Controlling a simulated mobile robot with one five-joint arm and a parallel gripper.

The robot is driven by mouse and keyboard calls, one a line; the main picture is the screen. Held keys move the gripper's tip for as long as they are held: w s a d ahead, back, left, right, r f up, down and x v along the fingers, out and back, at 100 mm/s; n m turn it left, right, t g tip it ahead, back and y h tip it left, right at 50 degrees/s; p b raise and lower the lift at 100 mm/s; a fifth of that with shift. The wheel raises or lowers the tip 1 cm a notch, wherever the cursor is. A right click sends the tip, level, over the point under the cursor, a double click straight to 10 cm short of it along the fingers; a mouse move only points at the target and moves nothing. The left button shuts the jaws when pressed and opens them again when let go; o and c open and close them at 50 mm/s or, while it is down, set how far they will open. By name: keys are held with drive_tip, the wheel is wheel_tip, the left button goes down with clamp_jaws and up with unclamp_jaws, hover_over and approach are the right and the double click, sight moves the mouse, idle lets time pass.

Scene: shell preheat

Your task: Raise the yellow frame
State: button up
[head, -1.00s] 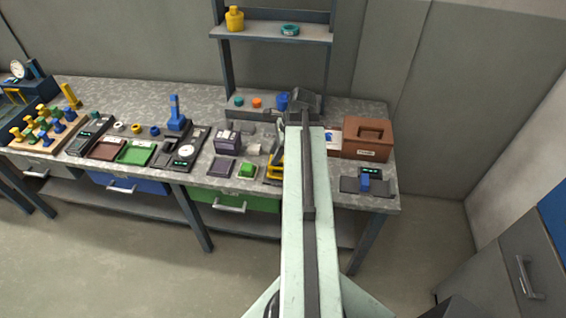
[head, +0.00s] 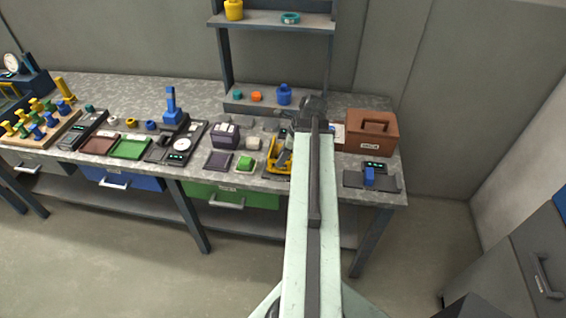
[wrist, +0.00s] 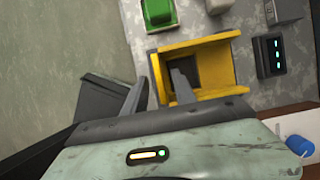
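The yellow frame (head: 276,161) stands on the grey bench just left of my arm in the head view, partly hidden by my gripper (head: 284,150). In the wrist view the yellow frame (wrist: 205,45) shows as a yellow surround with a dark opening. My gripper (wrist: 159,78) is open there. One dark finger is outside the frame's left side, and the other reaches over its opening. The frame's left bar lies between the fingers, with no clear contact on both sides. A small dark panel with green lights (wrist: 268,56) sits just right of the frame.
A green block (head: 244,163) and a dark box (head: 225,135) stand left of the frame. A brown case (head: 371,134) and a dark unit with a blue handle (head: 369,177) stand to the right. A shelf (head: 270,20) rises behind. The bench's front edge is close.

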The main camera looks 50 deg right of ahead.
clamp_jaws()
idle(1.4)
